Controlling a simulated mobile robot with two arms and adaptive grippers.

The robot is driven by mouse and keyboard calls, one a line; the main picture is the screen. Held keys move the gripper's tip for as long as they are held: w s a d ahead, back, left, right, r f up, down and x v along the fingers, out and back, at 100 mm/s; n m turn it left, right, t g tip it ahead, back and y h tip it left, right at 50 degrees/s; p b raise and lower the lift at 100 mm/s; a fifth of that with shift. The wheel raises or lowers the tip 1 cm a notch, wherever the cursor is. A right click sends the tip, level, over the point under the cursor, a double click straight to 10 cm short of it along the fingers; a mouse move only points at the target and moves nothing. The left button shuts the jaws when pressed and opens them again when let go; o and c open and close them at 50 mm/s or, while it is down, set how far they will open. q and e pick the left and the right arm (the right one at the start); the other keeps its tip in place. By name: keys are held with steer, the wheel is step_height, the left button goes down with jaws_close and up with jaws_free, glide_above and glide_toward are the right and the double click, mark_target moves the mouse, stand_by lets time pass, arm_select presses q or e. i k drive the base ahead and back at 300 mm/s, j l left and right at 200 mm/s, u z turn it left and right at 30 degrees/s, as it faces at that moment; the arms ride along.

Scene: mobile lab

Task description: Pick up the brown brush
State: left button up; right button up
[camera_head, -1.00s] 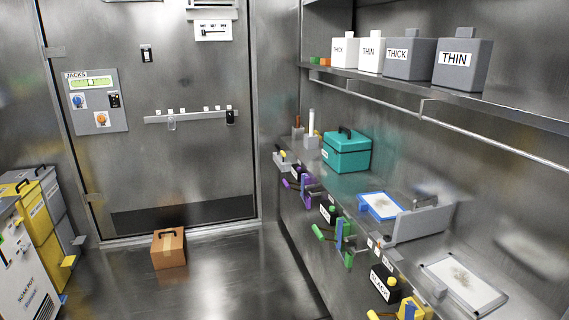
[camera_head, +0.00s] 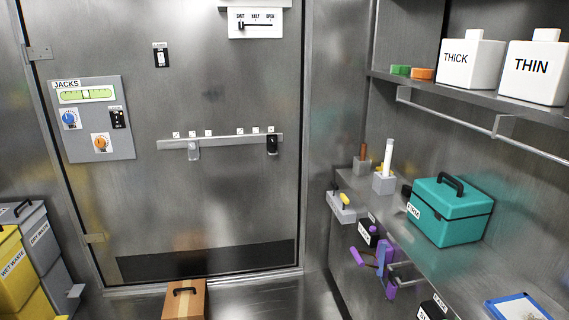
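A thin brown upright handle (camera_head: 363,152), which looks like the brown brush, stands in a small grey block holder (camera_head: 361,167) at the far end of the steel counter. Its lower end is hidden in the holder. A taller white upright stick (camera_head: 389,157) stands in a second grey block holder (camera_head: 383,183) just to its right and nearer. Neither of my grippers shows in the view.
A teal case (camera_head: 450,210) sits on the counter right of the holders. Purple fittings (camera_head: 385,268) and a grey bracket (camera_head: 341,207) stick out from the counter front. A brown box (camera_head: 184,301) stands on the floor by the steel door (camera_head: 215,90).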

mark_target(364, 146)
steer(key=i+z, duration=0.2)
steer(key=i, duration=0.35)
steer(key=i+z, duration=0.2)
steer(key=i, duration=0.35)
steer(key=i+j+z, duration=0.2)
steer(key=i, duration=0.3)
